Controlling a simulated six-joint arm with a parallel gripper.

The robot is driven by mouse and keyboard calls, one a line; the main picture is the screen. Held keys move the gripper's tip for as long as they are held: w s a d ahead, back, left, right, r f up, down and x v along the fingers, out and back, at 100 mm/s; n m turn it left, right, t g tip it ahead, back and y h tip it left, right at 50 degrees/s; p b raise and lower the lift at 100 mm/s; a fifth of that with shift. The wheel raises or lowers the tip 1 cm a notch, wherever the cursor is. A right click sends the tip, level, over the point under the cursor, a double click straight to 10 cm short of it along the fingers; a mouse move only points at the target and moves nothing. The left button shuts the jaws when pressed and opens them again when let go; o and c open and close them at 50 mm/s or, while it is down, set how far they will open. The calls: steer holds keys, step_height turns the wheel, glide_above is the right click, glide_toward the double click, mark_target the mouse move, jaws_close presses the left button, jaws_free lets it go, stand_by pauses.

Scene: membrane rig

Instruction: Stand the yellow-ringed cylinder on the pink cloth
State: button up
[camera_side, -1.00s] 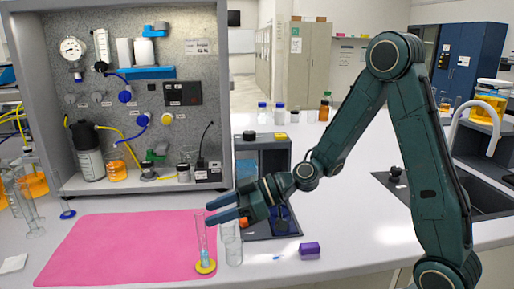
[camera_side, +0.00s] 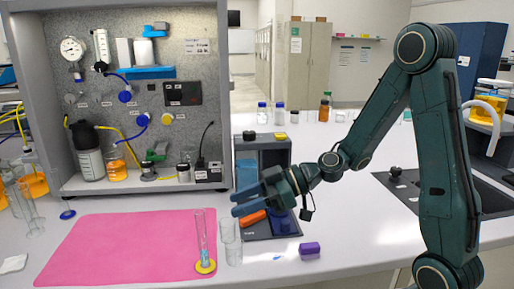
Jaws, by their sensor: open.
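The yellow-ringed cylinder (camera_side: 202,240) is a slim clear tube with bluish liquid low down and a yellow ring (camera_side: 205,267) around its foot. It stands upright on the right end of the pink cloth (camera_side: 120,248), near the cloth's front right corner. My gripper (camera_side: 236,205) is open and empty, above and to the right of the cylinder in the picture, apart from it. Its blue-grey fingers point left.
A clear glass (camera_side: 232,243) stands close to the right of the cylinder. A purple block (camera_side: 309,249) lies farther right. An orange object (camera_side: 251,218) lies behind my fingers. The membrane rig (camera_side: 135,100) stands behind the cloth. The cloth's middle and left are bare.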

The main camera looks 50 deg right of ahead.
stand_by(0.3)
steer(key=s+d+r+m+g+h, duration=0.2)
steer(key=s+d+r+m+h, duration=0.1)
steer(key=s, duration=0.7)
steer(key=s+d+r+m+g+h, duration=0.2)
steer(key=s+m+h, duration=0.4)
steer(key=s, duration=0.5)
steer(key=shift+d+r+h, duration=0.4)
steer(key=shift+d, duration=0.25)
